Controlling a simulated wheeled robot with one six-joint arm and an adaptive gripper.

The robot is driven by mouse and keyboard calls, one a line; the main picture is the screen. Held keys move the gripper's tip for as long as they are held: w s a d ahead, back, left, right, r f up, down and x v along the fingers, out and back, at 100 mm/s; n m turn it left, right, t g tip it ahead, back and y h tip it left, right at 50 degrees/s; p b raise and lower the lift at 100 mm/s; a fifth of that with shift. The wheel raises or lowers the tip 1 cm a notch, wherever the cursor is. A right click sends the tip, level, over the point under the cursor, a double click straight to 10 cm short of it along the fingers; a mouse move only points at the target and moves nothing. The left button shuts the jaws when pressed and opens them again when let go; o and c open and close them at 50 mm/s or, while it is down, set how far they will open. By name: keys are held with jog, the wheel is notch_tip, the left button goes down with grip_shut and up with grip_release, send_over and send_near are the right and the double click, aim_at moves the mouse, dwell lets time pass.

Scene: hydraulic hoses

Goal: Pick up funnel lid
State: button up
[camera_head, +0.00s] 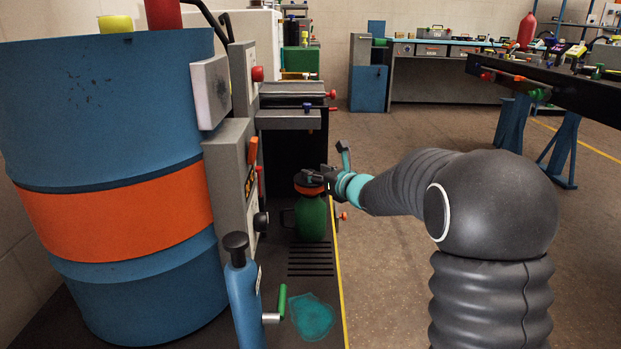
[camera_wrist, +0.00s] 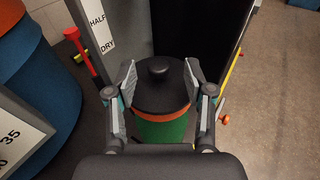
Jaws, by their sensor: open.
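The funnel lid (camera_wrist: 160,94) is black and round with a small knob on top. It sits on a green container with an orange rim (camera_wrist: 163,128), which also shows in the head view (camera_head: 311,220) beside the machine. My gripper (camera_wrist: 159,77) is open in the wrist view, with one finger on each side of the lid. I cannot tell whether the fingers touch it. In the head view my gripper (camera_head: 312,178) is at the top of the green container and partly hides the lid.
A large blue drum with an orange band (camera_head: 110,221) stands at the left. A grey machine panel (camera_head: 238,160) with red knobs is close left of the container. A blue cylinder (camera_head: 245,300) and a teal puddle (camera_head: 312,317) are in front. Open floor (camera_head: 400,250) lies to the right.

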aim_at(312, 171)
jog(key=shift+x, duration=1.6)
jog(key=c, duration=0.9)
